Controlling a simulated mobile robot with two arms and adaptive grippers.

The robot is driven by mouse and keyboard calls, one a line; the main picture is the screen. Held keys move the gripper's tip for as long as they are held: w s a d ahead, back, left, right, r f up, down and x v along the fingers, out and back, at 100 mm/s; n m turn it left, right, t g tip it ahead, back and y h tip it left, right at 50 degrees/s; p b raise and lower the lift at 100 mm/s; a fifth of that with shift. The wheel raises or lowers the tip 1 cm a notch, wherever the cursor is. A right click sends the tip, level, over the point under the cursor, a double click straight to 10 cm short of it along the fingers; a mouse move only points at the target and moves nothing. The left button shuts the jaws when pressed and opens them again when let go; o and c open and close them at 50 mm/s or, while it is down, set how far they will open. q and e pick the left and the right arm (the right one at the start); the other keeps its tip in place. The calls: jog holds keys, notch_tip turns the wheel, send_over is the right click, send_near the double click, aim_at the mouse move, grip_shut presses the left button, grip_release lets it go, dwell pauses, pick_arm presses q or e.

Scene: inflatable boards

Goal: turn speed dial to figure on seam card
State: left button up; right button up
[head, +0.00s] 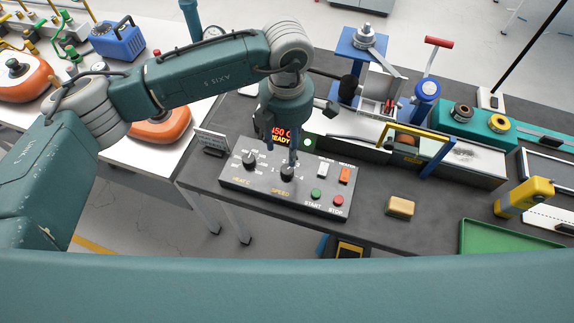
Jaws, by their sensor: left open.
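The dark control panel (305,203) lies on the bench with a heat dial (249,160) at left and the speed dial (287,175) at its middle. My left gripper (293,161) points down right over the speed dial, fingers open around or just above it; I cannot tell if they touch it. The fingers hide part of the dial and its scale, so its setting cannot be read. A small pale card on a stand (211,142), likely the seam card, stands at the panel's left; its figure is too small to read. My right gripper is not in view.
The panel has a green start button (316,194), a red stop button (338,200) and an orange rocker switch (344,176). A tan block (401,207) and a green tray (510,238) lie to the right.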

aim_at(287, 169)
pick_arm(q)
notch_tip(287, 169, down, 9)
jog(key=p, duration=0.3)
jog(key=shift+s+d+f, duration=0.1)
jog(key=shift+f, duration=0.7)
jog(key=c, duration=1.1)
